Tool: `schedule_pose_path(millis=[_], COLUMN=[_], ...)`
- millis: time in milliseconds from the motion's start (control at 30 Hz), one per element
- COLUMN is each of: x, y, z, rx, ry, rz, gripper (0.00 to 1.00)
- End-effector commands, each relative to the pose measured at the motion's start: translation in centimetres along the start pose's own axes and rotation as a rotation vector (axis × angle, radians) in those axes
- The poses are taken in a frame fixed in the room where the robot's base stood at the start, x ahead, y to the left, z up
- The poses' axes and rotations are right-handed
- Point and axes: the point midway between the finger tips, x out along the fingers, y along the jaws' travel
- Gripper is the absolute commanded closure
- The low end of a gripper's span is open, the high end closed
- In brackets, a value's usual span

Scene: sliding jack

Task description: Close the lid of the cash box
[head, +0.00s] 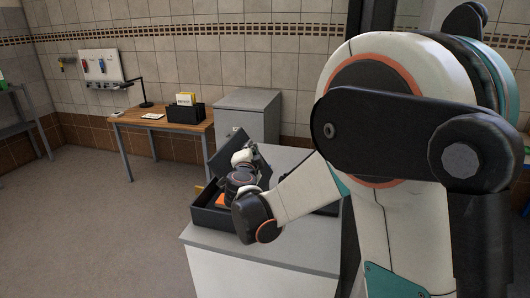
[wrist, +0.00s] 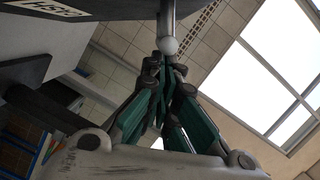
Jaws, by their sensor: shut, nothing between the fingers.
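The black cash box (head: 213,218) stands on a grey-white counter with its lid (head: 222,150) raised and tilted back. My gripper (head: 250,150) reaches over the box beside the raised lid; my wrist hides part of the box. In the wrist view the teal-sided fingers of my gripper (wrist: 165,62) are together and empty. A grey rod with a pale rounded end shows at their tips; I cannot tell what it belongs to. A dark panel (wrist: 120,8) crosses the top, near a white CASH label (wrist: 65,9). Contact between gripper and lid cannot be told.
The counter (head: 255,251) has bare room in front of the box. A grey cabinet (head: 247,104) stands behind it. A wooden table (head: 140,117) with a black holder (head: 186,114) and a lamp (head: 142,92) is at the back left. Floor is clear at left.

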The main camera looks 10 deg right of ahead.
Motion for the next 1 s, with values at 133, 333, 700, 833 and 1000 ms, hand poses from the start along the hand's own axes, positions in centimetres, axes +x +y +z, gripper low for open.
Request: schedule_pose_path(millis=[133,333,700,833,1000], x=[0.7,1.6,3.1,3.5,3.9], y=[-0.6,-0.6,1.1,2.0,2.9], z=[2.9,6.5,12.7,14.2,15.7], rx=[-0.134,-0.318,-0.645,-0.739,-0.809], ry=[-0.003,-0.003,-0.002,-0.001,0.000], rz=[0.032,0.078,0.160,0.184,0.201], gripper=[1.00,1.00,1.00,1.00,1.00])
